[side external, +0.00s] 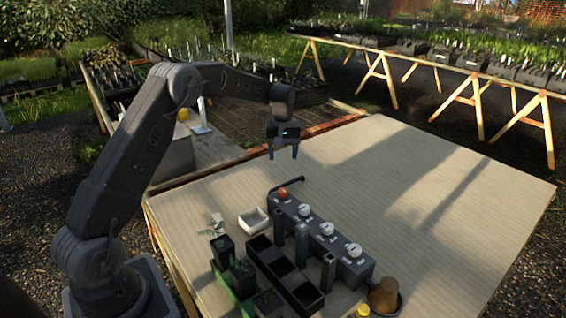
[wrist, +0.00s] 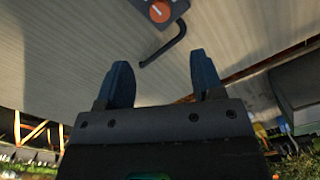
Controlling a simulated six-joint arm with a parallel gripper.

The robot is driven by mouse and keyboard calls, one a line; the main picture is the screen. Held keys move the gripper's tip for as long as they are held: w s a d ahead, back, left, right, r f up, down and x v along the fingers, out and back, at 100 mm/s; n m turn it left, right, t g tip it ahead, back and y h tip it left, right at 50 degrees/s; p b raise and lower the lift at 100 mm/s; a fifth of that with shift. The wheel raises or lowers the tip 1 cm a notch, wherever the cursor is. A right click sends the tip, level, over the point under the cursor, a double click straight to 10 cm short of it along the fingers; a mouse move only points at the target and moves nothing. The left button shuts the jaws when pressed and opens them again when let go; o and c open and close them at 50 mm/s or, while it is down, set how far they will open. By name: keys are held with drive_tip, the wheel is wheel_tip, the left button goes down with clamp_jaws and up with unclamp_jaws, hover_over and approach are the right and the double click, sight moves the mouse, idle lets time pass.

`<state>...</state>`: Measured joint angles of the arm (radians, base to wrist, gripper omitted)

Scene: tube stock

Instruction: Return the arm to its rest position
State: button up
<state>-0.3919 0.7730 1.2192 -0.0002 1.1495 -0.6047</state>
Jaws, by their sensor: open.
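My gripper (side external: 284,153) hangs above the far part of the table (side external: 400,165), past the far end of the grey box with knobs (side external: 318,240). Its two blue fingers point down and stand apart with nothing between them. In the wrist view my gripper (wrist: 160,85) also shows its fingers wide apart and empty. Beyond the fingertips in that view are bare table and a dark bent rod (wrist: 163,45). The orange knob (wrist: 159,12) shows at the top edge of the wrist view.
A dark tray with compartments (side external: 285,272), small potted plants (side external: 240,272), a white dish (side external: 253,220) and a brown pot (side external: 384,295) stand near the grey box. The right and far parts of the table are clear. Trestle benches with plants stand behind.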

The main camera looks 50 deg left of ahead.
drive_tip(key=shift+r, duration=0.15)
drive_tip(key=s+d+r+m+t, duration=0.3)
drive_tip(key=s+d+r+m, duration=0.2)
drive_tip(key=s+d+r, duration=0.9)
drive_tip(key=s+d+m+t, duration=0.1)
drive_tip(key=s+d+m, duration=0.2)
drive_tip(key=s, duration=0.6)
drive_tip(key=s+d+m+t, duration=0.1)
drive_tip(key=s+d+m, duration=0.2)
drive_tip(key=s, duration=0.6)
drive_tip(key=shift+d+f+t, duration=0.15)
drive_tip(key=shift+d+t, duration=0.15)
drive_tip(key=shift+d, duration=0.35)
